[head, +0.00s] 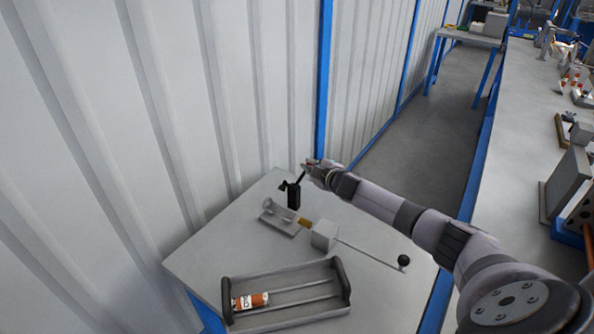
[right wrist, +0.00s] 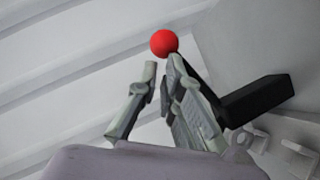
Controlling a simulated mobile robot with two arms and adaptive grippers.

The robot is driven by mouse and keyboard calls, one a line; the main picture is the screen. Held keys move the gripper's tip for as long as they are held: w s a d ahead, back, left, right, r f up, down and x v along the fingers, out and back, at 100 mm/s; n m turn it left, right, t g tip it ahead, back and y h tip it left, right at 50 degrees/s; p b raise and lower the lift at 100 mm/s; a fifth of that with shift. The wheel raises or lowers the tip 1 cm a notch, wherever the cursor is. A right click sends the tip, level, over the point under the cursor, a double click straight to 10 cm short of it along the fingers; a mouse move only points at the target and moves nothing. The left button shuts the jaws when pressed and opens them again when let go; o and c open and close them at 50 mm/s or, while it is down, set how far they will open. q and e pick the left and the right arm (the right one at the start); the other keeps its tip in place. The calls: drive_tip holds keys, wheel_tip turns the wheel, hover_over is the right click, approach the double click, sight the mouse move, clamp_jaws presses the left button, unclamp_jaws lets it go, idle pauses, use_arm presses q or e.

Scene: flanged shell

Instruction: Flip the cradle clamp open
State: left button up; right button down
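The cradle clamp is a black post (head: 293,196) on the table, with a thin black lever (head: 302,178) slanting up to my right gripper (head: 308,165). In the right wrist view, a red ball knob (right wrist: 163,43) sits just beyond the tips of my right gripper (right wrist: 162,64). Its two fingers are apart, with the right finger close to the knob; contact is unclear. A black bar (right wrist: 258,99) passes behind that finger. The small grey cradle (head: 280,222) stands beside the post. My left gripper is out of view.
A grey block (head: 324,236) with a long rod and black ball (head: 403,260) lies right of the cradle. A grey tray (head: 335,309) at the front holds an orange-and-white cylinder (head: 250,301). A corrugated wall (head: 150,120) rises close behind the table (head: 205,252).

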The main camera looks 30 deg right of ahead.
drive_tip(key=shift+w+d+f, duration=0.4)
drive_tip(key=shift+d+f, duration=0.05)
drive_tip(key=shift+d, duration=0.15)
drive_tip(key=shift+f, duration=0.15)
drive_tip(key=s+d+r+p, duration=0.2)
drive_tip(key=s+r, duration=0.6)
drive_tip(key=r, duration=0.1)
drive_tip(key=shift+s+d+r+p, duration=0.2)
drive_tip(key=shift+s+r+p, duration=0.15)
drive_tip(key=shift+s+r, duration=0.05)
idle(0.5)
